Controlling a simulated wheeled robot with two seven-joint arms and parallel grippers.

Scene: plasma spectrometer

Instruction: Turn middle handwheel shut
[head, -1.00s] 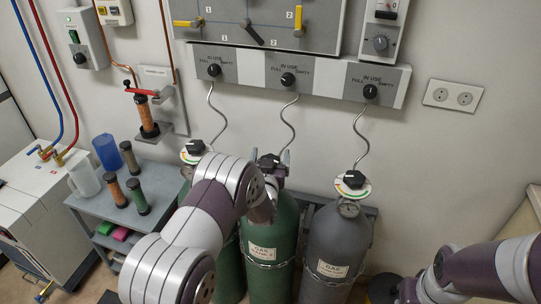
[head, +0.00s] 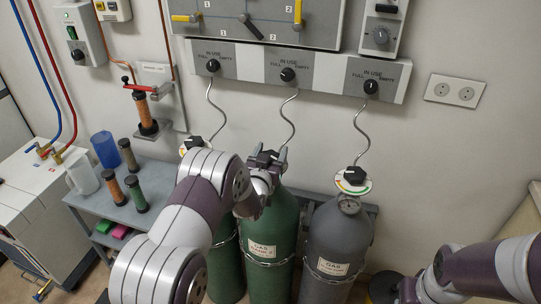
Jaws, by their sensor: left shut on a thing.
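The middle handwheel (head: 266,158) is a small black knob on top of the middle green gas cylinder (head: 270,222). My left gripper (head: 268,157) is shut on it, one finger on each side, and the wrist hides much of the valve below. The left handwheel (head: 193,142) shows partly behind my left arm, above a coloured dial. The right handwheel (head: 354,175) sits on a coloured dial above the grey cylinder (head: 337,240). My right gripper (head: 402,291) is low at the right; its fingers do not show clearly.
A wall panel (head: 315,75) with three black selector knobs hangs above, and thin curled hoses run down from it to the cylinders. A grey cart (head: 165,178) with several canisters stands at the left.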

